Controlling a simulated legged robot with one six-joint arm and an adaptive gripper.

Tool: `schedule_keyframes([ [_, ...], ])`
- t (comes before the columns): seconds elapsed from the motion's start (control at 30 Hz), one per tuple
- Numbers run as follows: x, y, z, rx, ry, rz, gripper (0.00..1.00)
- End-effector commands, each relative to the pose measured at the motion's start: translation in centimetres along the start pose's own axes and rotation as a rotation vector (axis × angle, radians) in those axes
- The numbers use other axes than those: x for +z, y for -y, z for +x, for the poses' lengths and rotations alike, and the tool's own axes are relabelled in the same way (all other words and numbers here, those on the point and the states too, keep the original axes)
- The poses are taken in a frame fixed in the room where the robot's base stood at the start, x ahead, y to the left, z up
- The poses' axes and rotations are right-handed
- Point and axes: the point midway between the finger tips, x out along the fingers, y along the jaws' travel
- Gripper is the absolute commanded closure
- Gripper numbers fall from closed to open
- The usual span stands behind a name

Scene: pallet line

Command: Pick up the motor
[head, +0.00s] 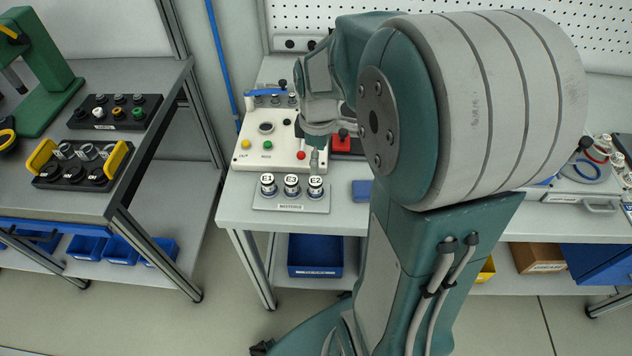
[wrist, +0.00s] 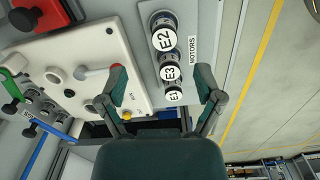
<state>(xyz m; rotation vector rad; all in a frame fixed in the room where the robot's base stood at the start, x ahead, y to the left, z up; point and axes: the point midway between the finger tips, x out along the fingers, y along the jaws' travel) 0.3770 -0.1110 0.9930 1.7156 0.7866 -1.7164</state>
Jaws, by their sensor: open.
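Three motors with white caps stand upright in a row on a grey plate (head: 262,207) marked MOTORS: E1 (head: 268,185), E3 (head: 291,185) and E2 (head: 316,187). In the wrist view E2 (wrist: 164,38) is at the top, E3 (wrist: 170,70) below it, and E1 (wrist: 173,95) lowest. My gripper (wrist: 161,70) is open, its fingers on either side of the row in that view, with nothing held. In the head view my gripper (head: 316,150) is just behind E2, partly hidden by my arm. I cannot tell its exact height above the motors.
A white control box (head: 270,152) with buttons stands right behind the motors. A red part (head: 341,141) and a blue block (head: 361,190) are to the right. The bench's front edge is close in front of the plate. A second bench (head: 95,205) with tools is at left.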

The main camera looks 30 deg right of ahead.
Motion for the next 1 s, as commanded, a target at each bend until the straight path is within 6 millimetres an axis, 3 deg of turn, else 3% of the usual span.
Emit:
schedule_keyframes([
  [0.1,-0.1,0.2,1.9,-0.002,0.002,-0.002,0.15],
  [0.27,-0.1,0.2,3.1,0.001,0.001,-0.001,0.15],
  [0.6,0.4,0.1,7.7,-0.001,0.000,0.000,0.15],
  [0.87,0.3,0.1,8.1,0.003,0.000,0.000,0.15],
  [0.9,0.3,0.1,8.1,0.003,0.000,0.000,0.20],
  [1.0,0.3,0.1,8.0,0.003,0.000,0.000,0.64],
])
